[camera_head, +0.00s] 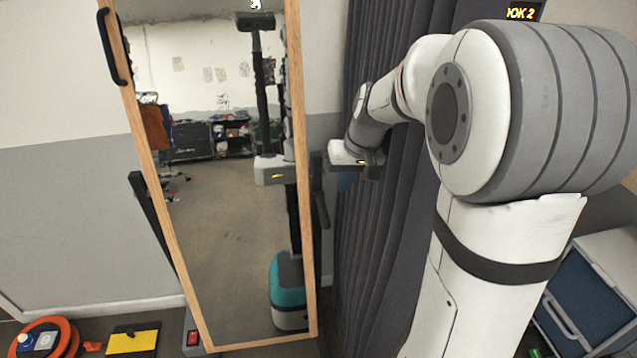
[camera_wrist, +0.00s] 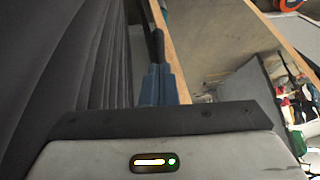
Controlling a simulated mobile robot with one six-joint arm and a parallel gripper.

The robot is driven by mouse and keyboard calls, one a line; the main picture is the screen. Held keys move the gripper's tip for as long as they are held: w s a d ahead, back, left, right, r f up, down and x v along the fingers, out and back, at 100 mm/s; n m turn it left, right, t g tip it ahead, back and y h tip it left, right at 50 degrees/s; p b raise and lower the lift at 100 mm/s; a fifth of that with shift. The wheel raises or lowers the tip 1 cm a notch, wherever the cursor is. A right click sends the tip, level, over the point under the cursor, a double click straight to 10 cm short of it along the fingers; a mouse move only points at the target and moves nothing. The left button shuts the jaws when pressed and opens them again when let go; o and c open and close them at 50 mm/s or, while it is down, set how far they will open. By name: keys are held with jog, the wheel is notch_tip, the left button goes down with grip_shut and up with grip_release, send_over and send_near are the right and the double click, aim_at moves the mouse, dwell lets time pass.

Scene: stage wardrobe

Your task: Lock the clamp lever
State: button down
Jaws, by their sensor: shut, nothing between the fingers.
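A black lever (camera_head: 318,190) stands roughly upright beside the right edge of the wood-framed mirror (camera_head: 308,260). I take it for the clamp lever; its pivot is not clear. My gripper (camera_head: 345,180) is just right of it, in front of the dark curtain, largely hidden by its white wrist housing. In the wrist view, the blue fingers of my gripper (camera_wrist: 158,68) are together and empty. A dark upright bar, probably the lever (camera_wrist: 158,45), shows just beyond the fingertips, next to the wooden frame (camera_wrist: 172,50). I cannot tell whether they touch.
A dark curtain (camera_head: 385,250) hangs close on the right of the mirror. A black handle (camera_head: 114,48) is on the frame's upper left. An orange reel (camera_head: 62,335), a yellow item (camera_head: 133,341) and a red-switched box (camera_head: 193,337) lie at lower left. A blue-and-white cabinet (camera_head: 595,290) stands at right.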

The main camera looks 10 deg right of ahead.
aim_at(326, 215)
jog(key=w, duration=0.2)
jog(key=w+d+f, duration=0.1)
jog(key=shift+w, duration=0.15)
jog(key=p+x, duration=0.2)
jog(key=x, duration=1.2)
jog(key=shift+a, duration=0.2)
